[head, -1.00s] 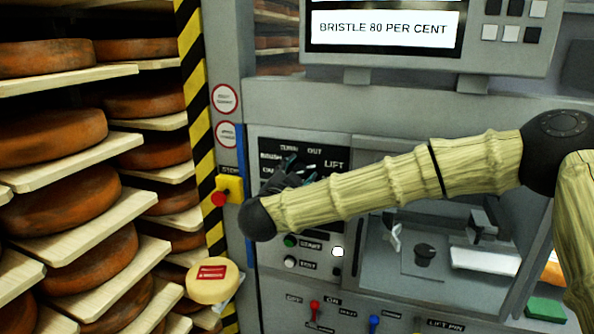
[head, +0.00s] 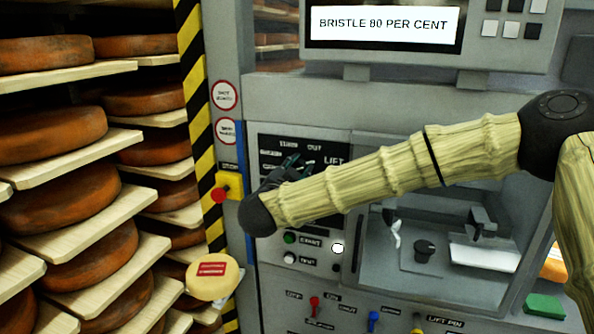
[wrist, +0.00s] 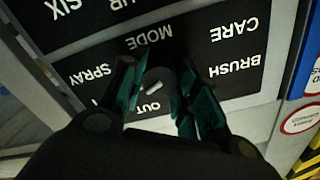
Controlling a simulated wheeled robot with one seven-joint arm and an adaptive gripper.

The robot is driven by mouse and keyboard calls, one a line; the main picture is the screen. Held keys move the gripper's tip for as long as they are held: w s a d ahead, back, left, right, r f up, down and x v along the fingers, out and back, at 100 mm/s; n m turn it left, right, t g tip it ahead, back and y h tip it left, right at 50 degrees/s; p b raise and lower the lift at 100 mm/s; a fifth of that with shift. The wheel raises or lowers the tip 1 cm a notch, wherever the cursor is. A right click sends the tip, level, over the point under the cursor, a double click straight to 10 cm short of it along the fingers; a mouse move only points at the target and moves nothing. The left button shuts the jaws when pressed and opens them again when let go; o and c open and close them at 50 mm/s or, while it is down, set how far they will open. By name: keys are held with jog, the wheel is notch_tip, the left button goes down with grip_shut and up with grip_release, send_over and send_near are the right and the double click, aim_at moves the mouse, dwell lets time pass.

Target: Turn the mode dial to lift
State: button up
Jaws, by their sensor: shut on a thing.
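The mode dial (wrist: 158,82) is a dark knob with a short white pointer mark, on a black label plate in the wrist view. The words MODE, BRUSH, CARE, SPRAY and OUT show upside down around it. My gripper (wrist: 158,90) has a teal-padded finger on each side of the dial and is shut on it. In the head view my gripper (head: 286,170) is at the black panel and hides the dial. The LIFT label (head: 333,161) shows just right of my fingers. The pointer's exact setting is hard to read.
A red stop button (head: 218,194) on a yellow box sits close left of my wrist. Green and white buttons (head: 290,238) lie below it. A screen (head: 382,25) reads BRISTLE 80 PER CENT. Shelves of cheese wheels (head: 52,137) fill the left side.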

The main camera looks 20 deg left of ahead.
jog(key=shift+f, duration=0.15)
jog(key=o, duration=1)
jog(key=shift+c, duration=0.2)
jog(key=shift+o, duration=0.2)
jog(key=shift+s+a+f, duration=0.15)
jog(key=shift+s, duration=0.15)
jog(key=s, duration=1.1)
jog(key=shift+s+r, duration=0.3)
jog(key=shift+r, duration=0.05)
jog(key=shift+w+f, duration=0.1)
